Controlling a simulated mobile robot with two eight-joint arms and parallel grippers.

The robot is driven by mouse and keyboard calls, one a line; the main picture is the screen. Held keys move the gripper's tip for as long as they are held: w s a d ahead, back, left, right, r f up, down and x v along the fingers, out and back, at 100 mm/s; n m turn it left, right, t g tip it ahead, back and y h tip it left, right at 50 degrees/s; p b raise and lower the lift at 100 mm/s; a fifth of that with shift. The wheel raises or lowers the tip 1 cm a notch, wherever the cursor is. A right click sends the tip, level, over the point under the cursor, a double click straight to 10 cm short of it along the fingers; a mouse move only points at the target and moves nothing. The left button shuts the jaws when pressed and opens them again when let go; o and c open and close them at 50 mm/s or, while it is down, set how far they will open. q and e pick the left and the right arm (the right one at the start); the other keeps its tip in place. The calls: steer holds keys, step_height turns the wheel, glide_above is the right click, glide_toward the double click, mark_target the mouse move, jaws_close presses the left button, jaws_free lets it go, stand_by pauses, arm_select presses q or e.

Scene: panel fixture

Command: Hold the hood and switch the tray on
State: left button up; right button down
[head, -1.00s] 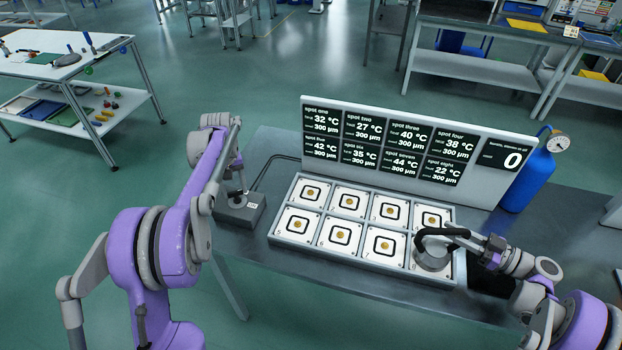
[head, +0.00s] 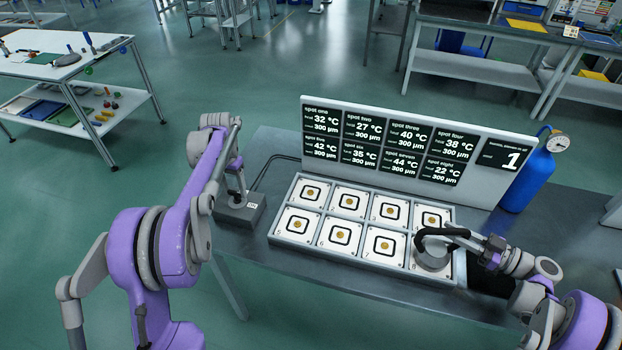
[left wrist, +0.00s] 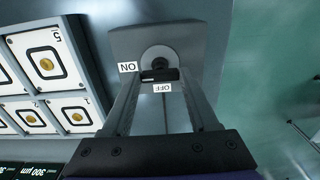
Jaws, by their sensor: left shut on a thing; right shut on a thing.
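The grey tray (head: 283,244) lies on the table with several square plates, each with a gold disc in a black ring. The round grey hood (head: 433,256) with a curved black part covers the front right spot. My right gripper (head: 482,247) is shut on the hood from the right; its fingertips are hard to make out. The switch box (head: 252,212) stands left of the tray. My left gripper (left wrist: 160,88) is shut on the dark switch lever (left wrist: 160,75). ON and OFF labels flank the lever; its exact setting is unclear.
A display panel (head: 485,205) behind the tray shows temperatures, 300 µm readings and a large 1. A blue gas bottle (head: 529,181) with a gauge stands at its right end. A black cable runs behind the switch box. The table's front edge is close.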

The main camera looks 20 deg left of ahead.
mark_target(235, 192)
stand_by(0.5)
arm_select(q)
steer(key=o, duration=1.4)
steer(key=shift+r, duration=0.1)
step_height(235, 192, up, 12)
steer(key=shift+f, duration=0.1)
arm_select(e)
steer(key=c, duration=0.7)
jaws_free()
